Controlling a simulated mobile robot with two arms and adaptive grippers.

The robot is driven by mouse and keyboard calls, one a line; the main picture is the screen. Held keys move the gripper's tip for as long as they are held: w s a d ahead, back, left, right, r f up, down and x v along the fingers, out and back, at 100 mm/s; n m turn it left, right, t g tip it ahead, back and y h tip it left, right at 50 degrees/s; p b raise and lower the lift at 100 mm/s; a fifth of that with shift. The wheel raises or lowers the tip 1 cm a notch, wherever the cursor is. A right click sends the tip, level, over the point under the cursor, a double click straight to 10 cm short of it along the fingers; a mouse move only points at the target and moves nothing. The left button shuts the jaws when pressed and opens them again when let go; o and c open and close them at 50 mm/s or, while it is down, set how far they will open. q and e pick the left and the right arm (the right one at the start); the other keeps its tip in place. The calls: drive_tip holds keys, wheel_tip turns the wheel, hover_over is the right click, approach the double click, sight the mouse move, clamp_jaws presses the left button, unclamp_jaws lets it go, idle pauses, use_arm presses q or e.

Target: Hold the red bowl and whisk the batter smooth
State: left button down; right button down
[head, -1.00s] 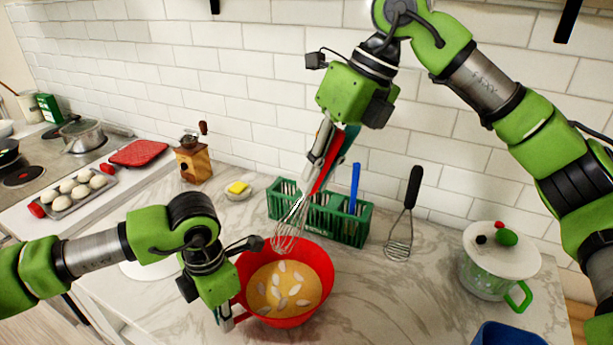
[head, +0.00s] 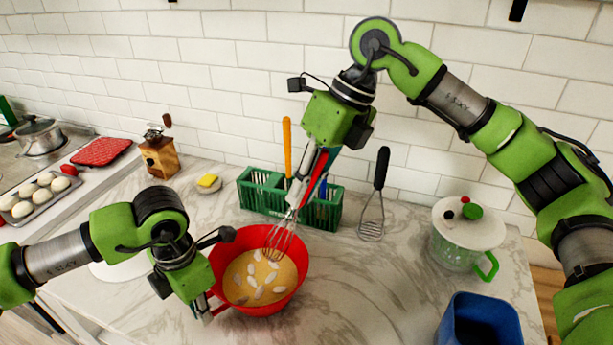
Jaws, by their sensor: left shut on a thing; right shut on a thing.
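The red bowl (head: 298,256) stands on the marble counter and holds tan batter (head: 237,283) with several pale flakes on top. My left gripper (head: 208,313) is shut on the bowl's left front rim. My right gripper (head: 312,172) is shut on the whisk's red handle, above and behind the bowl. The whisk (head: 281,236) tilts down to the left, its wire head over the bowl and its tip at the batter in the picture. I cannot tell whether the tip touches the batter.
Behind the bowl stands a green utensil holder (head: 262,202). A black-handled masher (head: 372,215) leans on the wall. A lidded green-handled jug (head: 458,250) and a blue bin (head: 480,328) are at right.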

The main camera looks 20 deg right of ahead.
sight(287, 222)
drive_tip(key=shift+x, duration=4.1)
drive_tip(key=shift+w, duration=0.1)
